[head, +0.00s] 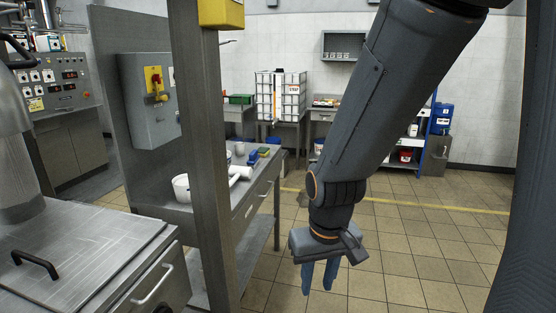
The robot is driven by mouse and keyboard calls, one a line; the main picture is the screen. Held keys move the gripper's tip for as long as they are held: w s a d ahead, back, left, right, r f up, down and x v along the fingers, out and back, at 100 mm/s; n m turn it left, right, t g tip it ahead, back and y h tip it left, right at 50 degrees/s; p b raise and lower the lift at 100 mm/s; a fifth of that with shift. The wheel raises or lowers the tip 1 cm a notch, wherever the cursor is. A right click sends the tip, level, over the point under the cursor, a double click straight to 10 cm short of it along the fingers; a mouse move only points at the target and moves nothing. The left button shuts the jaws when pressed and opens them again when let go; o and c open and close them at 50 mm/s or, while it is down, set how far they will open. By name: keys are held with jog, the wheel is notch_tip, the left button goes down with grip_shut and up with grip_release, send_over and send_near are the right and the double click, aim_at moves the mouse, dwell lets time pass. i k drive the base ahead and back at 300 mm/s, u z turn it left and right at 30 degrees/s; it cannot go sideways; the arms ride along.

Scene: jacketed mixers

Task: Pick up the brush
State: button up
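My gripper (317,289) hangs in the air over the tiled floor, pointing down. Its two blue fingers stand apart with nothing between them. It is to the right of a grey workbench (265,185) and in front of it in the picture. Part of the bench top is hidden behind a grey post.
The grey post (207,150) stands between me and the bench. A white bowl (181,188) sits on the bench's left part. A metal cabinet (85,260) with handles fills the lower left. The tiled floor (420,240) at right is clear. A caged white tank (280,97) stands at the back.

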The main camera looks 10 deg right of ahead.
aim_at(254, 159)
jog(key=z, duration=0.65)
jog(key=i, duration=2.35)
jog(key=u, duration=1)
jog(key=i, duration=0.7)
jog(key=u, duration=0.5)
